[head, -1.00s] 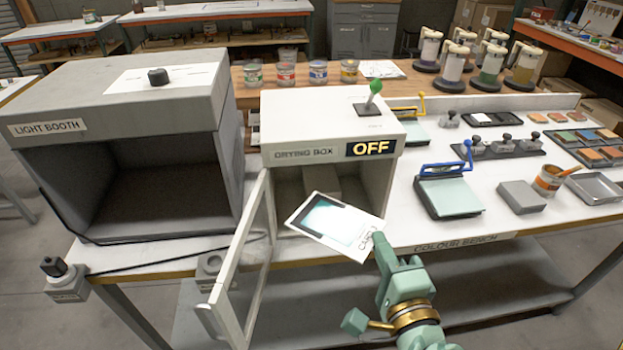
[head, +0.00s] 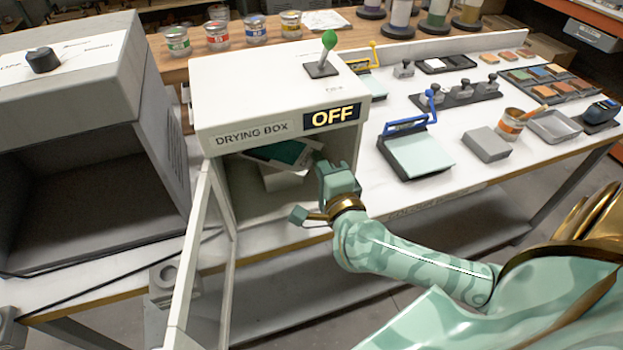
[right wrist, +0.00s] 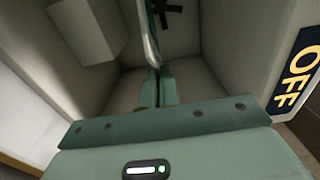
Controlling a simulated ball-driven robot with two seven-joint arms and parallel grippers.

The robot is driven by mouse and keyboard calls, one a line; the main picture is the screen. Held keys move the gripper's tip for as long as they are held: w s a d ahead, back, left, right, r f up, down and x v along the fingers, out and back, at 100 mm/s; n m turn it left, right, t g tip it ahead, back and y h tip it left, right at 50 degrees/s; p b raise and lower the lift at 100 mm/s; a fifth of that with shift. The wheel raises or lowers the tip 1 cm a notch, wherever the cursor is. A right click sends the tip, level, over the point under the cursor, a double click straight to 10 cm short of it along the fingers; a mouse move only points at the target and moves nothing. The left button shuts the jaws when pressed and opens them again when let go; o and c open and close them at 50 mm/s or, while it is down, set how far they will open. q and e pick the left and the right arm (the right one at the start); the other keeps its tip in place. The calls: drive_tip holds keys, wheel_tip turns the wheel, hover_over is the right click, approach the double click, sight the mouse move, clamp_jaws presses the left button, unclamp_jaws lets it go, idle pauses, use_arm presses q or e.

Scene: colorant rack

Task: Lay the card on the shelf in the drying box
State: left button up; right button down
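The card (head: 290,153), white with a dark green patch, is inside the drying box (head: 222,143), above the pale block-like shelf (head: 284,179). My right gripper (head: 320,165) is at the box's open front, shut on the card's near edge. In the right wrist view the card (right wrist: 149,35) shows nearly edge-on between the fingers (right wrist: 157,88). A narrow gap seems to separate it from the shelf (right wrist: 88,28). The box roof hides the card's far part in the head view. My left gripper is not in view.
The box door (head: 190,262) stands open at the left. The sign reads OFF (head: 331,116), and a green-knobbed lever (head: 328,48) stands on the roof.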

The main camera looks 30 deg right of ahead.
drive_tip(key=f, duration=0.1)
drive_tip(key=w+f+b, duration=0.1)
drive_tip(key=w+f, duration=0.1)
drive_tip(key=shift+w+d+f, duration=0.15)
drive_tip(key=shift+w+d, duration=0.05)
drive_tip(key=shift+d, duration=0.1)
wheel_tip(320, 180, down, 4)
drive_tip(key=shift+w+r+b, duration=0.15)
drive_tip(key=shift+r+b, duration=0.05)
drive_tip(key=shift+b, duration=1)
drive_tip(key=shift+r, duration=0.25)
drive_tip(key=shift+f, duration=0.2)
drive_tip(key=c, duration=1.7)
unclamp_jaws()
